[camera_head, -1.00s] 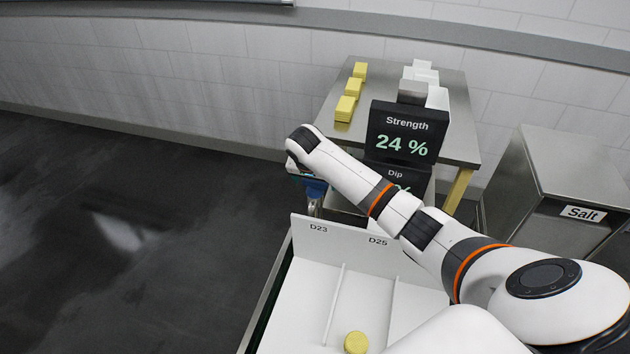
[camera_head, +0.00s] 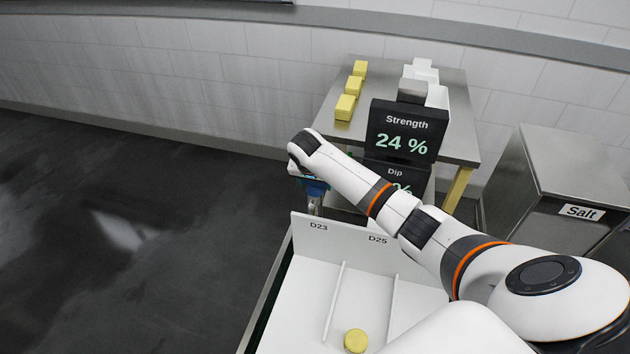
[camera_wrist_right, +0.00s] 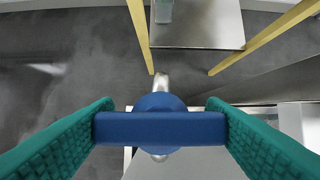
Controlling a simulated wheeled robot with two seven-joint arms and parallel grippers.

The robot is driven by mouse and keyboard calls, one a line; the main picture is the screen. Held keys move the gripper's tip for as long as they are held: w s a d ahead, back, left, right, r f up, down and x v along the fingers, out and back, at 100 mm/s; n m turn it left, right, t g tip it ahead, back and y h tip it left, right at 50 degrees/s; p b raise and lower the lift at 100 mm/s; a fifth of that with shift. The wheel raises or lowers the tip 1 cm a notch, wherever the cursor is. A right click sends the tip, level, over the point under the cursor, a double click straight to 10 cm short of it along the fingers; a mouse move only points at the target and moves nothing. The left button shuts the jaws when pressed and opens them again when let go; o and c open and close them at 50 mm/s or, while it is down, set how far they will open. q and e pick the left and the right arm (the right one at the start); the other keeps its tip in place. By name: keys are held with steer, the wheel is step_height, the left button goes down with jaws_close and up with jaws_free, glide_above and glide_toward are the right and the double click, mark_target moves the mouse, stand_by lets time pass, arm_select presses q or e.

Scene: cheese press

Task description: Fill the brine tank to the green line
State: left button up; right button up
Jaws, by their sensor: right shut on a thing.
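My right gripper (camera_head: 309,179) is low beside the front-left corner of the metal table, mostly hidden by my own wrist. In the right wrist view its green finger pads (camera_wrist_right: 160,128) are shut on the two ends of a blue bar-shaped tap handle (camera_wrist_right: 128,128). A metal pipe shows behind the handle. A dark display (camera_head: 408,131) reads "Strength 24 %". A second display (camera_head: 395,172) below it reads "Dip"; its number is mostly hidden by my arm. I cannot make out the brine tank's level or a green line. My left gripper is not in view.
A metal table (camera_head: 455,100) holds yellow blocks (camera_head: 345,107) and white blocks (camera_head: 437,96). A metal bin labelled Salt (camera_head: 570,165) stands at right. A white divided tray (camera_head: 310,290) marked D23 and D25 holds a yellow round (camera_head: 355,341). The floor at left is clear.

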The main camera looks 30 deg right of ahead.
steer(key=shift+r+n+t+y+p, duration=0.2)
steer(key=shift+n+t+y+p, duration=0.15)
steer(key=shift+n+p, duration=1)
steer(key=shift+f+n+t+y+p, duration=0.15)
steer(key=shift+n+y+p, duration=0.2)
steer(key=shift+n, duration=0.4)
steer(key=shift+r+n+t+y+p, duration=0.1)
steer(key=shift+n+y+p, duration=0.1)
steer(key=shift+n+p, duration=0.4)
steer(key=shift+f+n, duration=0.1)
steer(key=shift+n, duration=0.2)
steer(key=o, duration=1)
steer(key=b+v, duration=0.1)
steer(key=v, duration=1.1)
steer(key=shift+b, duration=0.35)
